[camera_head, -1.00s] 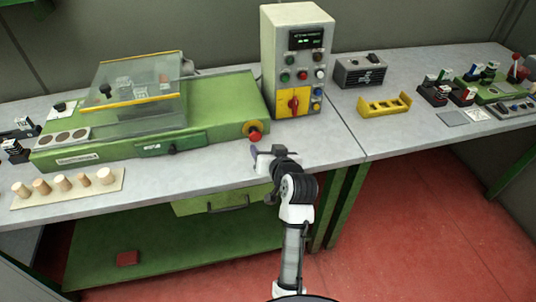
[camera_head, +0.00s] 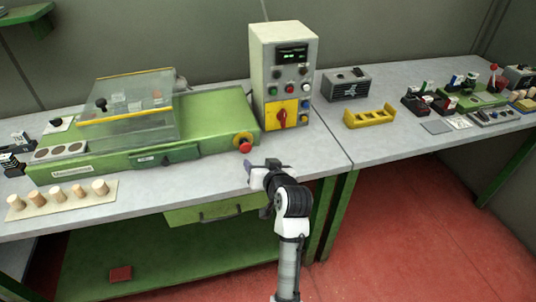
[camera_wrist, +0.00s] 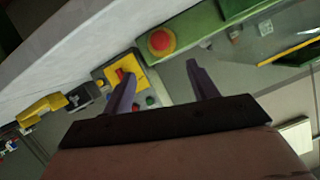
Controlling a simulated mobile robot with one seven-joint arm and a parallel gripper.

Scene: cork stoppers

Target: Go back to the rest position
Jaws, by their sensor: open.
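My gripper (camera_head: 262,166) is above the front edge of the grey workbench (camera_head: 225,190), to the right of the cork stoppers. In the wrist view my gripper (camera_wrist: 160,85) shows two purple fingers spread apart with nothing between them. Several cork stoppers (camera_head: 58,193) stand in a row on a pale board (camera_head: 80,202) at the left of the bench, away from my gripper. The green machine (camera_head: 215,118) with a clear, yellow-edged guard (camera_head: 130,108) stands behind them.
A red stop button (camera_head: 244,145) on the machine is close behind my gripper; it also shows in the wrist view (camera_wrist: 159,41). A control box (camera_head: 284,75), a grey box (camera_head: 346,86) and a yellow rack (camera_head: 370,117) stand farther back. Red floor (camera_head: 400,230) is clear at right.

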